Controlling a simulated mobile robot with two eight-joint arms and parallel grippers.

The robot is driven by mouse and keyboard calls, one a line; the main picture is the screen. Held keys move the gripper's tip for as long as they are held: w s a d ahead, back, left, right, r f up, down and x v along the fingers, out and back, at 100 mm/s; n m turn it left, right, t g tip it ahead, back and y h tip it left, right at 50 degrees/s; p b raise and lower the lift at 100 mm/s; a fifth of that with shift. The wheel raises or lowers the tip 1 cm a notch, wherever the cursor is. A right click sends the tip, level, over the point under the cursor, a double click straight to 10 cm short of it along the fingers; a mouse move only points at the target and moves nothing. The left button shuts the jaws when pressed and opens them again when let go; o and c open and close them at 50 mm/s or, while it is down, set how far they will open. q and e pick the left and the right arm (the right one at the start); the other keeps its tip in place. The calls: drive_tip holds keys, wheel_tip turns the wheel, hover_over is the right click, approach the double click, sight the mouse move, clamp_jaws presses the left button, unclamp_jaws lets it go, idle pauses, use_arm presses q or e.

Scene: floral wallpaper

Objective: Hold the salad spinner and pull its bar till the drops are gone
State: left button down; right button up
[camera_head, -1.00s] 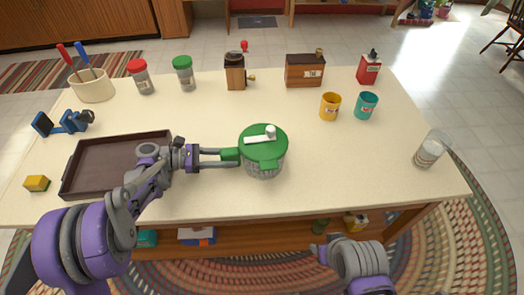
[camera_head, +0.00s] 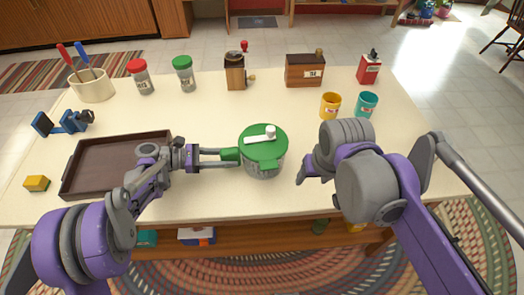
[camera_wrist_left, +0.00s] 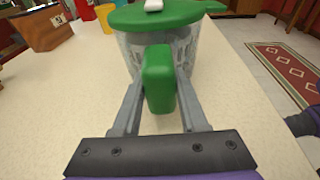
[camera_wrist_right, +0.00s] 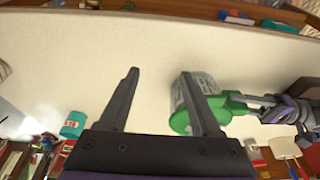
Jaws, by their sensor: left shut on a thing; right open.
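The salad spinner (camera_head: 264,151) stands upright on the table, with a green lid, a clear bowl and a white bar (camera_head: 260,135) with a knob on top. My left gripper (camera_head: 228,157) is shut on the spinner's green side handle (camera_wrist_left: 158,78), between its fingers in the left wrist view. My right gripper (camera_head: 305,172) is just right of the spinner, apart from it in the head view. In the right wrist view it is open (camera_wrist_right: 165,95), and the spinner (camera_wrist_right: 192,100) shows beyond one finger. Any drops inside the bowl are too small to tell.
A dark tray (camera_head: 100,152) lies left, under my left arm. A yellow cup (camera_head: 330,105) and a teal cup (camera_head: 367,105) stand behind my right arm.

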drive_tip(key=w+a+r+g, duration=0.1)
drive_tip(key=w+a+r, duration=0.3)
drive_tip(key=w+r, duration=0.55)
drive_tip(key=g, duration=0.2)
approach(271, 128)
drive_tip(key=shift+w+a+f, duration=0.1)
drive_tip(key=shift+f, duration=2.25)
drive_tip(key=shift+w+a+f, duration=0.1)
drive_tip(key=shift+f, duration=2.25)
